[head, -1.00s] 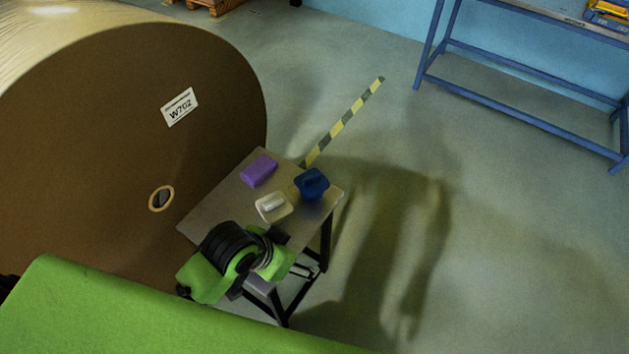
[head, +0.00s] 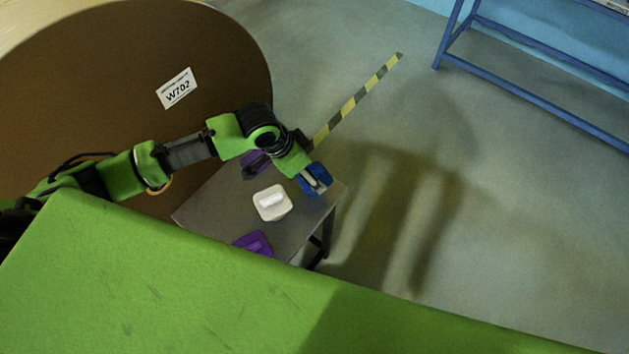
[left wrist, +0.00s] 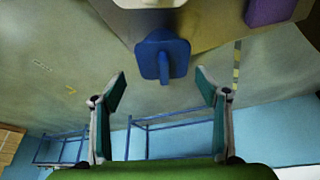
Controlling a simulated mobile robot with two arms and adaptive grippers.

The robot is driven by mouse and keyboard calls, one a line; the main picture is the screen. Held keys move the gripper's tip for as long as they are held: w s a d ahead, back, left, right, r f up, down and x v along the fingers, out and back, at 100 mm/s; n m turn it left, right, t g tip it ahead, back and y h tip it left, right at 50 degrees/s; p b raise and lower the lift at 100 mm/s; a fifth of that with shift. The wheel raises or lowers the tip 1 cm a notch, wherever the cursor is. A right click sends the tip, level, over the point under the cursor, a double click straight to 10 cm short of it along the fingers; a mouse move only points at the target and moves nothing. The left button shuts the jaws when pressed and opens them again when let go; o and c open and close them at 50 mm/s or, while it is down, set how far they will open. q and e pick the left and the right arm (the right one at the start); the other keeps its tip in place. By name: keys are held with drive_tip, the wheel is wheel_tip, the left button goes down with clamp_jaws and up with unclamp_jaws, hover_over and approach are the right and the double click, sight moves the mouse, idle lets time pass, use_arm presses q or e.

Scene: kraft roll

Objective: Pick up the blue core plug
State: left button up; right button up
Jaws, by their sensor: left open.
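The blue core plug (head: 316,180) sits near the right edge of the small grey table, partly covered by my left gripper in the head view. In the left wrist view the blue core plug (left wrist: 162,55) shows its square flange and a raised grip bar, ahead of and between the fingers. My left gripper (left wrist: 161,84) is open and empty, with its fingertips apart on both sides of the grip bar and a little short of it. In the head view my left gripper (head: 311,181) hangs over the plug. My right gripper shows in no frame.
A white plug (head: 272,203) lies beside the blue one on the grey table (head: 215,205). One purple object (head: 254,243) lies at the near edge; another (head: 252,160) is partly behind my arm. The large kraft roll (head: 120,75) stands left. Floor to the right is clear.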

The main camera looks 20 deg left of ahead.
sight(320, 179)
use_arm(q)
drive_tip(key=x, duration=0.9)
drive_tip(key=shift+w+f, duration=0.25)
drive_tip(key=shift+w, duration=0.15)
drive_tip(key=c, duration=1)
drive_tip(key=shift+c, duration=0.2)
